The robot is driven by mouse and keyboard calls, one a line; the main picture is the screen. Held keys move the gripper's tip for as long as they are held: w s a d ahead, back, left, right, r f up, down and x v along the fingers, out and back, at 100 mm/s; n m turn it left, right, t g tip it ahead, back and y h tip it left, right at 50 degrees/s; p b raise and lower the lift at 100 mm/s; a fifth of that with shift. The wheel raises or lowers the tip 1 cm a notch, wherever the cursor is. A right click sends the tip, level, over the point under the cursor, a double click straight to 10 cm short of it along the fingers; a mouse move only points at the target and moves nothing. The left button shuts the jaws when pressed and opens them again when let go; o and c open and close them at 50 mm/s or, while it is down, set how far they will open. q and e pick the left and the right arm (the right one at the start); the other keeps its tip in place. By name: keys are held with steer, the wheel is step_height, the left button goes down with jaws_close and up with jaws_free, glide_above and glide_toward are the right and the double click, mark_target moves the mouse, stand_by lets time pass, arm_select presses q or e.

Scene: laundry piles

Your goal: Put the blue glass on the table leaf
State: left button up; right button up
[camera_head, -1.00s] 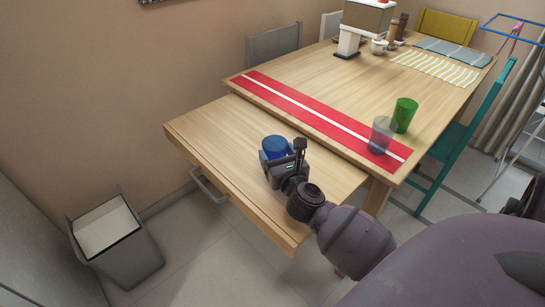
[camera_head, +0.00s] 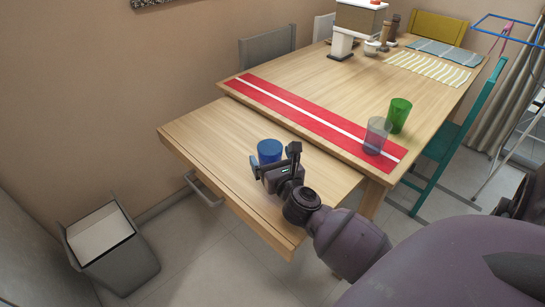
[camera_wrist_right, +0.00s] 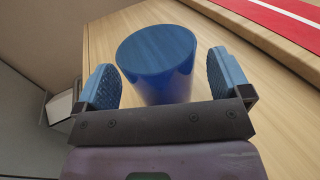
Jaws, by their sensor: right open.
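The blue glass (camera_head: 269,150) stands upright on the table leaf (camera_head: 212,139), the lower pull-out part in front of the main table. It also shows in the right wrist view (camera_wrist_right: 160,62), ahead of and between the finger pads. My right gripper (camera_head: 273,160) is open, just in front of the glass; in the right wrist view the pads (camera_wrist_right: 165,80) stand apart with visible gaps to the glass on both sides. The glass's lower part is partly hidden behind the gripper. My left gripper is not in view.
The main table (camera_head: 330,98) is a step higher, with a red and white runner (camera_head: 300,112) along its edge. A clear glass (camera_head: 376,134) and a green glass (camera_head: 399,114) stand at its right end. A grey bin (camera_head: 110,250) stands on the floor at left.

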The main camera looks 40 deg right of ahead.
steer(key=shift+s+r, duration=0.1)
steer(key=shift+r, duration=0.1)
steer(key=p+v, duration=0.1)
steer(key=v, duration=0.9)
steer(key=shift+s+a, duration=0.1)
steer(key=shift+s, duration=0.1)
steer(key=shift+s+a, duration=0.2)
steer(key=shift+s, duration=0.45)
